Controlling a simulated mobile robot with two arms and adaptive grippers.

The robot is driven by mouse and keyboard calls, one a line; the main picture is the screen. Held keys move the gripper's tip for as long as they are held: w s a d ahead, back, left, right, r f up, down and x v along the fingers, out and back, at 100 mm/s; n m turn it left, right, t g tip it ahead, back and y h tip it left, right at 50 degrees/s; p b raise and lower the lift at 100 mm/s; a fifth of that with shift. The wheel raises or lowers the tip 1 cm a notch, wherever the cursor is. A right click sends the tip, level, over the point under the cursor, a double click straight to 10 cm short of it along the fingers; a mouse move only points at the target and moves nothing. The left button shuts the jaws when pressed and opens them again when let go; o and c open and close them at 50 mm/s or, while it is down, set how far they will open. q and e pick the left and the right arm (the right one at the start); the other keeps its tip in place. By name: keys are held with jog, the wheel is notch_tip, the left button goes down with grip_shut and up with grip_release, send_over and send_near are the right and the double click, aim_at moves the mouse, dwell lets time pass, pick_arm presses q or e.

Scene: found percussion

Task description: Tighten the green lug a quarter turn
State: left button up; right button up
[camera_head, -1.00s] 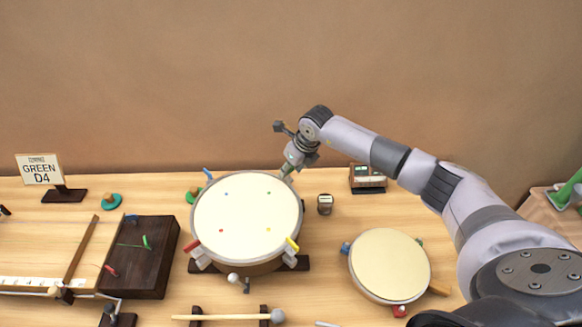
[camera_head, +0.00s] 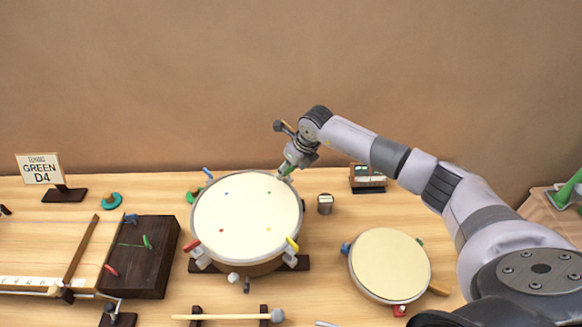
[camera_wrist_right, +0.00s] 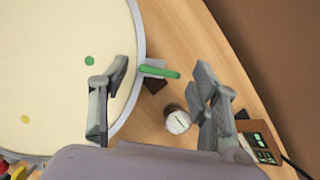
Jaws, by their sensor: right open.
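The large drum (camera_head: 247,215) with a cream head stands mid-table, with colored dots on the head and colored lugs round its rim. The green lug (camera_wrist_right: 160,71) sticks out from the rim in the right wrist view, beside the green dot (camera_wrist_right: 89,61). In the head view, my gripper mostly hides it at the drum's far right. My right gripper (camera_head: 288,168) is open above that rim. In the wrist view its fingers (camera_wrist_right: 160,74) stand on either side of the green lug, with gaps visible. My left gripper is not in view.
A small cylinder (camera_head: 325,204) stands right of the drum, near a box with a display (camera_head: 368,178). A smaller drum (camera_head: 390,265) is at the right. A sign (camera_head: 40,169) reads "GREEN D4". A mallet (camera_head: 230,317) lies in front; a stringed board (camera_head: 50,250) is left.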

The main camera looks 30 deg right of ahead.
jog(key=v, duration=1.2)
